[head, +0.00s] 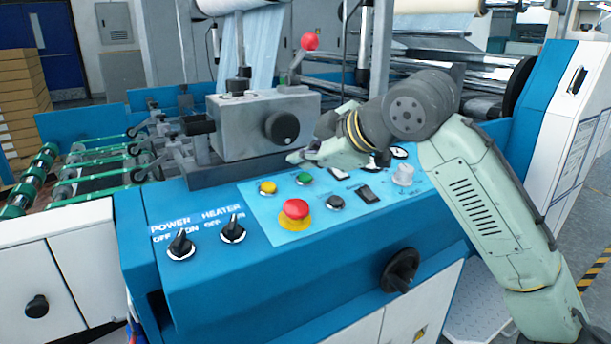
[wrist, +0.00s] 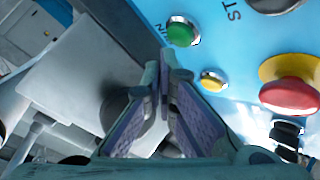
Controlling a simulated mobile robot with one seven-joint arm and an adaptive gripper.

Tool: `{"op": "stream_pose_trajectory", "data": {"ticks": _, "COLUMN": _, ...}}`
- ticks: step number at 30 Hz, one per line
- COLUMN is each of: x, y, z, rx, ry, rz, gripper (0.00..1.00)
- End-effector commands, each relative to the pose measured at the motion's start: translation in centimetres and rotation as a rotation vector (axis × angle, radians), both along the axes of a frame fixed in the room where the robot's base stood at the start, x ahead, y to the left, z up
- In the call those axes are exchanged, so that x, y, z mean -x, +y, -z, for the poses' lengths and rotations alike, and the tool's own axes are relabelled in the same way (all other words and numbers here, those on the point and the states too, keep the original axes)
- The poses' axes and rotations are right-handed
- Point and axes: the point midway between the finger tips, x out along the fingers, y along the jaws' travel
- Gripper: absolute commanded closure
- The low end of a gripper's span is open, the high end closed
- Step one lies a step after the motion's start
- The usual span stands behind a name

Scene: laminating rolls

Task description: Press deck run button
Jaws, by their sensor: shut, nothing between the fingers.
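The blue control panel (head: 262,205) carries a small green button (head: 304,178) on its back row, with a yellow button (head: 268,187) to its left. In the wrist view the green button (wrist: 181,35) has a silver collar; a partly hidden label is beside it. My gripper (head: 292,157) is shut and empty, its tips just above and behind the green button in the head view. In the wrist view my gripper (wrist: 164,58) has its fingertips together close to the green button, with a small gap in the picture. I cannot tell their height above the panel.
A red emergency stop on a yellow base (head: 295,212) sits in front. A grey box with a dark knob (head: 262,127) stands behind. Power and heater knobs (head: 181,245) are front left.

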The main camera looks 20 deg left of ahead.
Motion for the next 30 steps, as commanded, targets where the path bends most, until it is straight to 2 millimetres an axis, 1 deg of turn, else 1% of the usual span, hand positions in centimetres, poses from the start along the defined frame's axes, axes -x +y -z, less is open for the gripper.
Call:
{"op": "stream_pose_trajectory", "data": {"ticks": 8, "x": 0.00, "y": 0.02, "z": 0.07, "rx": 0.000, "ry": 0.000, "rz": 0.000, "gripper": 1.00}}
{"op": "stream_pose_trajectory", "data": {"ticks": 16, "x": -0.08, "y": 0.18, "z": 0.82, "rx": -0.002, "ry": 0.000, "rz": -0.001, "gripper": 1.00}}
{"op": "stream_pose_trajectory", "data": {"ticks": 30, "x": -0.13, "y": 0.18, "z": 0.96, "rx": 0.000, "ry": 0.000, "rz": 0.000, "gripper": 1.00}}
